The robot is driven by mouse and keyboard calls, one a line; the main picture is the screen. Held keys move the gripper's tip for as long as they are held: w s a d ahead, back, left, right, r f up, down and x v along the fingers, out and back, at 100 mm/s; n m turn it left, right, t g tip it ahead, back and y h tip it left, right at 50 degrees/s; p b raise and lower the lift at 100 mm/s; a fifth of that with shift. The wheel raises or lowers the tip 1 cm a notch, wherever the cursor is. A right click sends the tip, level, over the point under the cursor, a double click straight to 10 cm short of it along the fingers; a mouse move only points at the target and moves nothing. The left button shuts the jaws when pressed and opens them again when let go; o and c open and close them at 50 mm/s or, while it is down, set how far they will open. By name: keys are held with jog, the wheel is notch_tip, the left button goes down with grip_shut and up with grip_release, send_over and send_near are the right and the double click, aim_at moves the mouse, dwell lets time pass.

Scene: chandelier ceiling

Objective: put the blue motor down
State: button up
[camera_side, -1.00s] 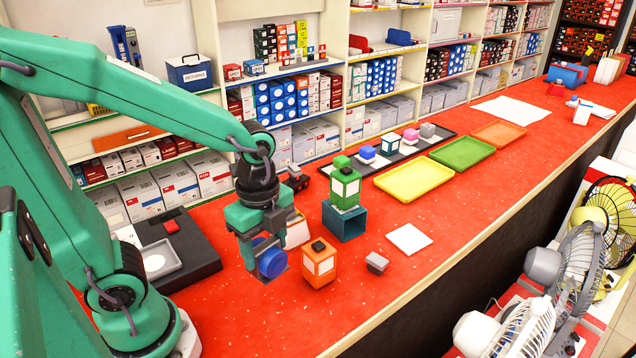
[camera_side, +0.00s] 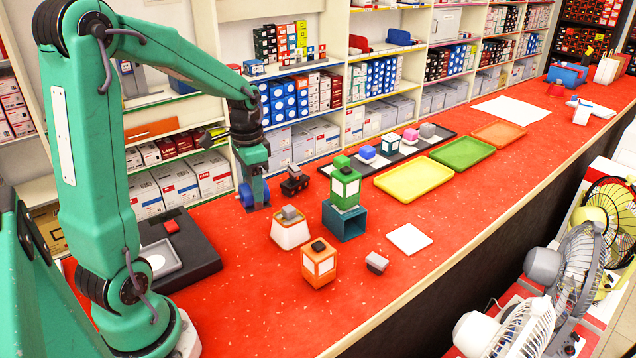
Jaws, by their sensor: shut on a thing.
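The blue motor (camera_side: 244,196) is a round blue body on a small dark plate. My gripper (camera_side: 255,186) is shut on it and points down over the back part of the red counter (camera_side: 420,300). The gripper's fingers partly hide the motor. The motor is at or close above the counter surface; I cannot tell whether it touches.
A white tapered block (camera_side: 290,235) with a grey top stands just right of the gripper. Behind it is a small dark red-and-black item (camera_side: 294,181). A teal box (camera_side: 344,226) bears a green block (camera_side: 345,187). An orange block (camera_side: 319,266) stands in front.

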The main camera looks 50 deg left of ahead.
jog(key=shift+a+f+n, duration=0.1)
jog(key=shift+a+n, duration=0.8)
jog(key=shift+a, duration=0.75)
jog(key=s+a+f, duration=0.3)
jog(key=a+f, duration=0.4)
jog(key=a, duration=0.4)
jog(key=shift+a, duration=0.1)
jog(key=shift+f, duration=2)
jog(key=shift+f, duration=0.1)
jog(key=o, duration=1.4)
jog(key=shift+f, duration=0.1)
